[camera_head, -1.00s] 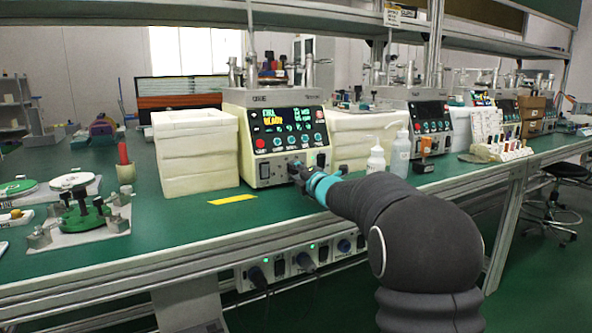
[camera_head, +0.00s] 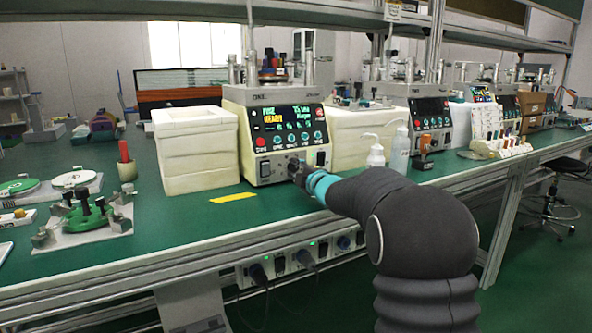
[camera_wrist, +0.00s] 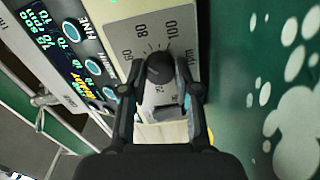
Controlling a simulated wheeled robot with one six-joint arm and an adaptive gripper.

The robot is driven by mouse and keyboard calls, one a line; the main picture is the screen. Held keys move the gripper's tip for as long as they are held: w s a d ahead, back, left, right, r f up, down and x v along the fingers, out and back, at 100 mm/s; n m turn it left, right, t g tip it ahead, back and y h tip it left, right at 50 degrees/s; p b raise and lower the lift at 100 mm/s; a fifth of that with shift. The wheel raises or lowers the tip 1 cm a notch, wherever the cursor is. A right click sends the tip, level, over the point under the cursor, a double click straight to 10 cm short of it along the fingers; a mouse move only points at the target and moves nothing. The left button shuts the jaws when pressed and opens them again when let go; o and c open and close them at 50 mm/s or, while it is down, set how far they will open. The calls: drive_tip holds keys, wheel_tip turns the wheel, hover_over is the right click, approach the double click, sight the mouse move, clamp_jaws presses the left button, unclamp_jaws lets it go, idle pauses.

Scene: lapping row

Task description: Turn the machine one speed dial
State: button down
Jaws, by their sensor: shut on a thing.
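Machine one (camera_head: 283,130) is a cream console with a lit display and a row of round buttons, standing on the green bench. Its speed dial (camera_wrist: 159,68) is a dark knob on a grey scale plate with printed numbers, seen in the wrist view. My gripper (camera_wrist: 160,92) has its two fingers on either side of the dial and is shut on it. In the head view my gripper (camera_head: 300,172) is at the lower front of the console, and it hides the dial there.
A white foam box (camera_head: 195,150) stands left of the console, and white bottles (camera_head: 376,157) stand to the right. A yellow strip (camera_head: 233,198) lies on the bench in front. A green fixture (camera_head: 88,215) sits at the left.

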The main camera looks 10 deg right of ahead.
drive_tip(key=c, duration=0.8)
unclamp_jaws()
drive_tip(key=shift+c, duration=0.2)
drive_tip(key=v, duration=1.2)
